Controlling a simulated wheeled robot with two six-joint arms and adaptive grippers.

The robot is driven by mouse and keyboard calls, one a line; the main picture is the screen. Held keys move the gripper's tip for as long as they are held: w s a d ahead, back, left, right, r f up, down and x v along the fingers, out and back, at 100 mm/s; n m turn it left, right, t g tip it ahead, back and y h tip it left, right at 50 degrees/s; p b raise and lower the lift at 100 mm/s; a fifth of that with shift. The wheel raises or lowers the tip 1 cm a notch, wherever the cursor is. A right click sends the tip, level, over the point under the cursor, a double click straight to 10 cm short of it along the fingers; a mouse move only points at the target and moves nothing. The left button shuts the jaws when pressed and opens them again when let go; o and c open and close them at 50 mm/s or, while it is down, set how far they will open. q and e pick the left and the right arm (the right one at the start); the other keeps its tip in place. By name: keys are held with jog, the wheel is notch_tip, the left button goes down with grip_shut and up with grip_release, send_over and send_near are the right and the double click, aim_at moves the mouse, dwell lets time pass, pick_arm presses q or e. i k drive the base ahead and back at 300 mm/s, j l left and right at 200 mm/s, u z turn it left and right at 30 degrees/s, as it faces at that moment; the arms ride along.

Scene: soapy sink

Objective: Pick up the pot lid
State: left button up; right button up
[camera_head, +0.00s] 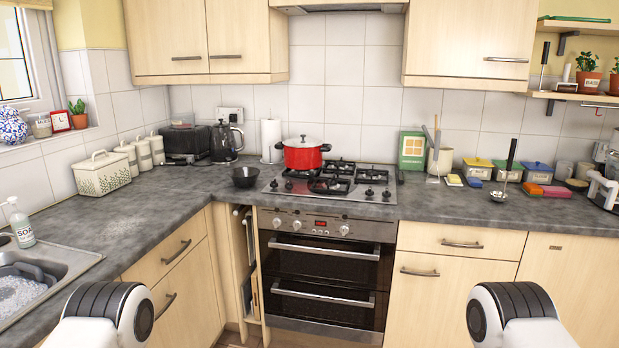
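A red pot (303,157) stands on the back left of the gas hob (340,189). Its pale lid (302,142) sits on top of it, with a small dark knob in the middle. Only rounded white and black parts of my two arms show at the bottom left and bottom right of the head view, far in front of the hob. Neither gripper is in view.
A dark bowl (245,177) stands left of the hob, with a kettle (226,142) and paper roll (271,140) behind. A green book (412,151) and utensil pot (440,160) stand to the right. The oven (322,270) is below; the front left worktop (130,215) is clear.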

aim_at(288, 142)
jog(key=i+l, duration=0.1)
jog(key=i, duration=1.2)
jog(key=i+j, duration=0.3)
jog(key=i, duration=0.15)
jog(key=i+j, duration=0.6)
jog(key=i, duration=0.25)
